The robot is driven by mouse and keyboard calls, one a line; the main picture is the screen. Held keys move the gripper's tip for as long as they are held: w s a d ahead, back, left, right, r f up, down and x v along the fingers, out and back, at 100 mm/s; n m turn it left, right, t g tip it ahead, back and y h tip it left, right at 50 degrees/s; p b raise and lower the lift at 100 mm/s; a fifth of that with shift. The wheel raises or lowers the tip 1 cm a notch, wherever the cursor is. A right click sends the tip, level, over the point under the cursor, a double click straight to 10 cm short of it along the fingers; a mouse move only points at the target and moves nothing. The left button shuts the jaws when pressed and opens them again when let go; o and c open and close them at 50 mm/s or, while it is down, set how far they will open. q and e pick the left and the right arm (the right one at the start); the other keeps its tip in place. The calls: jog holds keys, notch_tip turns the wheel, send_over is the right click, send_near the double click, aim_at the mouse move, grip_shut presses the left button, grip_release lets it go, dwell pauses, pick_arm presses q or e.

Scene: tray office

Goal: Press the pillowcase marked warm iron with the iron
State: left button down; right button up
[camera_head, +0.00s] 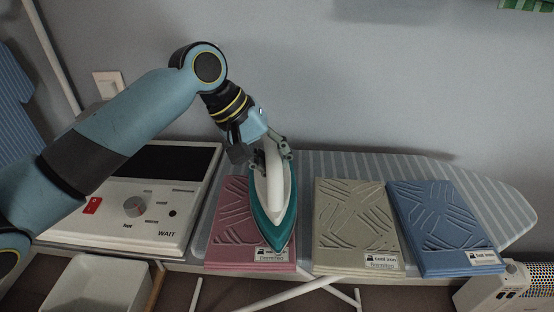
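The iron (275,218), teal and white, is tilted with its tip toward the front, over the right part of the pink folded pillowcase (229,245). I cannot tell if its sole touches the cloth. My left gripper (268,158) is shut on the iron's white handle from behind. The pink pillowcase has a small label at its front, too small to read surely. A beige pillowcase (349,227) lies to its right, its label apparently reading cool iron. All three show crease lines. My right gripper is not in view.
The striped ironing board (520,213) stands against the grey wall. On the left is a white control unit (120,218) with a dial, red switch and the word WAIT. A white bin (85,285) is at lower left, a heater (510,290) at lower right.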

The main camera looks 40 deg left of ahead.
pick_arm(q)
jog(key=shift+f, duration=0.45)
dwell(1.9)
jog(key=shift+r, duration=0.1)
notch_tip(320, 180, up, 7)
jog(key=p, duration=0.9)
jog(key=shift+w, duration=0.1)
dwell(0.4)
